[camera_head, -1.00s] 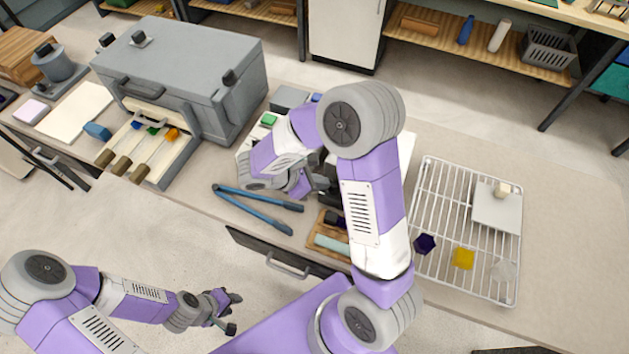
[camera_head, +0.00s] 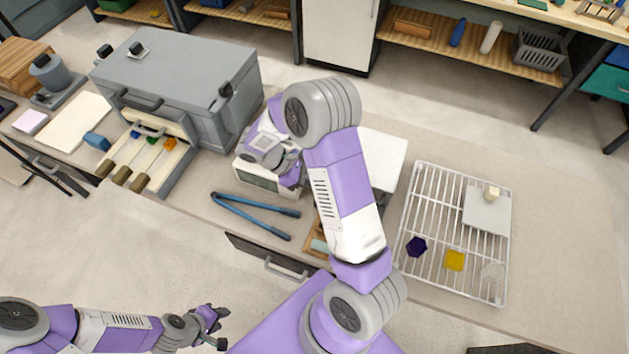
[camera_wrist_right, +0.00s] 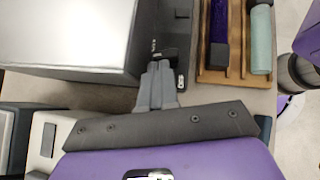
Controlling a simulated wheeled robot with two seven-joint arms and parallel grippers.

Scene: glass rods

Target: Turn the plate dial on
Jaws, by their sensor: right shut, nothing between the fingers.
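A white flat-topped plate (camera_head: 388,155) stands on the bench behind my right arm in the head view; the arm covers part of it. A large pale block with a dark side (camera_wrist_right: 65,35) fills the upper left of the right wrist view. Beside it is a black panel (camera_wrist_right: 172,42) with a small dark raised piece (camera_wrist_right: 182,14); I cannot tell whether this is the dial. My right gripper (camera_wrist_right: 160,68) is shut and empty, its grey fingertips over or at the panel; contact is unclear. My left gripper (camera_head: 223,328) is open and empty, away from the bench.
A wooden tray (camera_wrist_right: 235,75) with a teal rod lies beside the panel. Blue tongs (camera_head: 255,205), a white device (camera_head: 265,177) and a grey furnace box (camera_head: 180,70) are to the left. A wire rack (camera_head: 430,205) with coloured pieces is at right.

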